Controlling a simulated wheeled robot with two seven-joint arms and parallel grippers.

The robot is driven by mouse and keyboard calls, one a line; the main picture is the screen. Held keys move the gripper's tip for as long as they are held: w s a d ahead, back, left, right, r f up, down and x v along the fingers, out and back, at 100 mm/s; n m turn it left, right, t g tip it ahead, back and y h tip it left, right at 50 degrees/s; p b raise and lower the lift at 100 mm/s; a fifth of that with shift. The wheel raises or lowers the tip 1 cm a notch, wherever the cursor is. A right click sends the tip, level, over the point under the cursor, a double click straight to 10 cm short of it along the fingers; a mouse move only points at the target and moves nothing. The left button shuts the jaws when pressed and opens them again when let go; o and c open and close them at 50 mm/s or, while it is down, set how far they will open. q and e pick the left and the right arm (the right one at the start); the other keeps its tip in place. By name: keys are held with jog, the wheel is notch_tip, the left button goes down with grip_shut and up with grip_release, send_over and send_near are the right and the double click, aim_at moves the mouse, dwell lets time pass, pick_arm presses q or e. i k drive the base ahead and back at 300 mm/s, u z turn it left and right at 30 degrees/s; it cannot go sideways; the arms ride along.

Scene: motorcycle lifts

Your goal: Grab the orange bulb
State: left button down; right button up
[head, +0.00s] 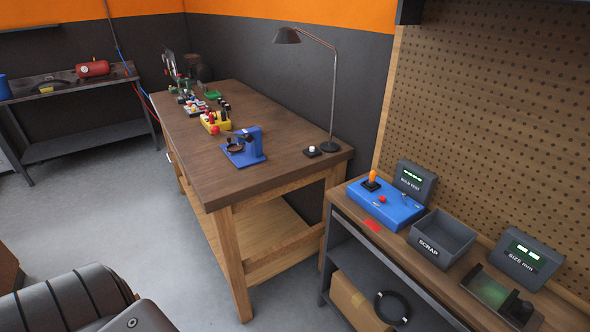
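An orange bulb (372,175) stands upright in a black socket on top of a blue box (396,212). The box sits on the low workbench at the right, beside a grey display labelled BULB TEST (416,182). A small red knob or button (382,199) is on the box to the right of the bulb. Neither of my grippers is in view.
A grey SCRAP bin (441,238) and a SIZE mm display (524,259) stand right of the blue box. The wooden table (280,171) holds a lamp (332,90), a blue stand (244,148) and a yellow holder (215,123). Grey floor (110,210) is open left of the table.

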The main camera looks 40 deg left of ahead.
aim_at(371, 183)
jog(key=u, duration=2.2)
jog(key=i, duration=1.1)
jog(key=z, duration=3)
